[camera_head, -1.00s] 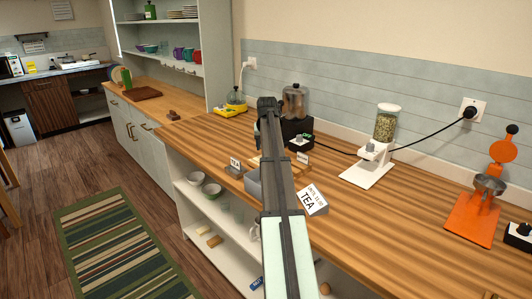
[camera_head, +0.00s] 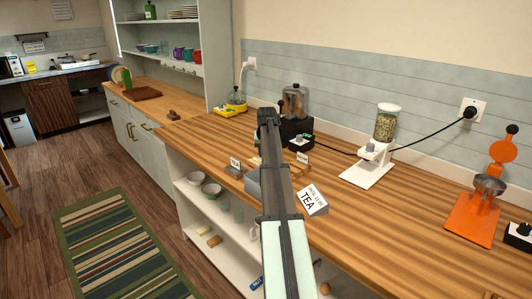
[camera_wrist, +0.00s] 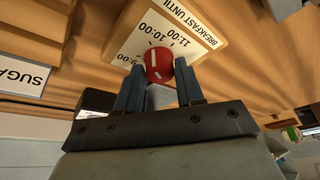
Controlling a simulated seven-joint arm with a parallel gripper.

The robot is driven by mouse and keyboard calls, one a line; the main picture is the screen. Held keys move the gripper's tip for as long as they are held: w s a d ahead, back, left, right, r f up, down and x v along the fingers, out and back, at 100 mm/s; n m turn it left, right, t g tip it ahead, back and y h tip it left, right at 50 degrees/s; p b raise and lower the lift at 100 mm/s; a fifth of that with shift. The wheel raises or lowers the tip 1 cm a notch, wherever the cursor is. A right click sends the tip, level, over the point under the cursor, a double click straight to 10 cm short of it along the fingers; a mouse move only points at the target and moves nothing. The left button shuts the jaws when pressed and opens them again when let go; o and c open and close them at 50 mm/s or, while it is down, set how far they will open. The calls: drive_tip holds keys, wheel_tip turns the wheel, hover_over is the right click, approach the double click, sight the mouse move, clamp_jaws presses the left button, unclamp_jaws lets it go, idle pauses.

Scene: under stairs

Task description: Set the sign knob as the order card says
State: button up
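In the wrist view a tilted wooden sign (camera_wrist: 200,22) has a white face reading "BREAKFAST UNTIL" with 9:00, 10:00 and 11:00 around a round red knob (camera_wrist: 158,64). The knob carries a white mark; its exact setting is hard to read. My gripper (camera_wrist: 159,71) has its two fingers apart, one on each side of the knob, with their tips close to its edges. I cannot tell whether they touch it. In the head view a white card (camera_head: 313,200) on the counter reads "UNTIL 11:00 TEA". My arm hides the sign there.
A label reading "SUGA…" (camera_wrist: 22,77) is near the sign in the wrist view. On the counter (camera_head: 375,225), a white grain dispenser (camera_head: 368,172), a dark machine (camera_head: 296,103) and an orange stand (camera_head: 470,220) stand to the right and behind. A grey bin (camera_head: 252,184) is beside my arm.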

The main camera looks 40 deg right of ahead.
drive_tip(key=c, duration=0.6)
drive_tip(key=shift+m, duration=0.3)
drive_tip(key=m, duration=0.1)
drive_tip(key=m+g+h, duration=0.1)
drive_tip(key=m, duration=0.1)
drive_tip(key=m+g, duration=0.1)
drive_tip(key=m, duration=0.1)
drive_tip(key=shift+w+a+h, duration=0.1)
drive_tip(key=shift+w+h, duration=0.15)
drive_tip(key=shift+h, duration=0.05)
drive_tip(key=m+g, duration=0.1)
drive_tip(key=m, duration=0.2)
drive_tip(key=m+g, duration=0.1)
drive_tip(key=m, duration=0.2)
drive_tip(key=shift+w, duration=0.1)
drive_tip(key=shift+m, duration=0.3)
drive_tip(key=o, duration=1)
drive_tip(key=shift+o, duration=0.2)
